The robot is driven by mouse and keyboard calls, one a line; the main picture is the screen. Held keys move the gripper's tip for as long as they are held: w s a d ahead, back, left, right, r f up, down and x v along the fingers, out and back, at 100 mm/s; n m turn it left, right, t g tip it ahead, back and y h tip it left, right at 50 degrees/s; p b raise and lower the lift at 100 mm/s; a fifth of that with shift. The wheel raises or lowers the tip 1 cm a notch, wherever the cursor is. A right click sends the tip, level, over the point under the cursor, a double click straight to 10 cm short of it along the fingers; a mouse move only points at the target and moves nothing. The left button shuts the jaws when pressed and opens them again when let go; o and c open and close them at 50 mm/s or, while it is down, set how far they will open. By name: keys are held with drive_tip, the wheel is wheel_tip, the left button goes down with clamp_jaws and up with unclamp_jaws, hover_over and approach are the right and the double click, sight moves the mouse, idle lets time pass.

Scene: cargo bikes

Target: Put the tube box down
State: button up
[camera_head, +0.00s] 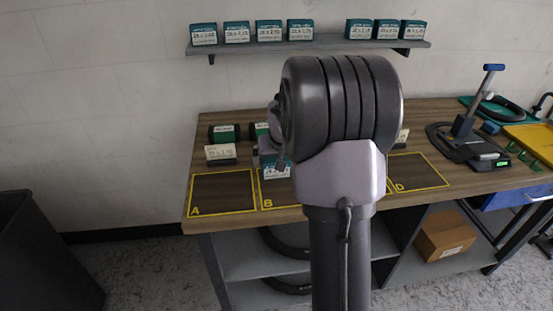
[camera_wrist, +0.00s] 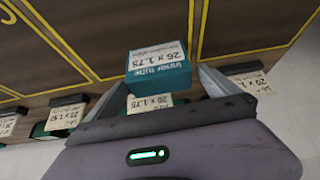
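The tube box (camera_wrist: 158,66) is teal with a white label reading 26 x 1.75. My gripper (camera_wrist: 160,78) has a finger on each side of it in the wrist view, and it looks gripped. In the head view the box (camera_head: 277,173) shows at the back of yellow-outlined area B (camera_head: 275,195), partly hidden by my arm. Whether its underside touches the bench is unclear. A placard (camera_wrist: 150,103) reading 26 x 1.75 stands behind it, between the fingers in the wrist view.
Area A (camera_head: 222,193) and area D (camera_head: 418,172) look empty; my arm hides much between. Other placards (camera_head: 220,153) and dark-green rolls (camera_head: 222,133) stand along the bench back. Several teal boxes (camera_head: 237,32) sit on the wall shelf (camera_head: 330,45). A black tool (camera_head: 465,140) stands right.

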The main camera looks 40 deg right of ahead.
drive_tip(key=shift+r, duration=0.3)
drive_tip(key=p+v, duration=0.5)
drive_tip(key=v, duration=0.7)
drive_tip(key=s+a+r+y, duration=0.1)
drive_tip(key=a+r, duration=0.2)
drive_tip(key=a, duration=0.5)
drive_tip(key=s+a+r+y, duration=0.1)
drive_tip(key=s+a+y, duration=0.1)
drive_tip(key=s+a, duration=0.7)
drive_tip(key=s+a+n+y, duration=0.1)
drive_tip(key=s+a+y, duration=0.1)
drive_tip(key=s+a, duration=0.8)
drive_tip(key=a, duration=0.4)
drive_tip(key=shift+s+a+r+t, duration=0.25)
drive_tip(key=shift+a+r+t, duration=0.05)
drive_tip(key=shift+a+r, duration=0.05)
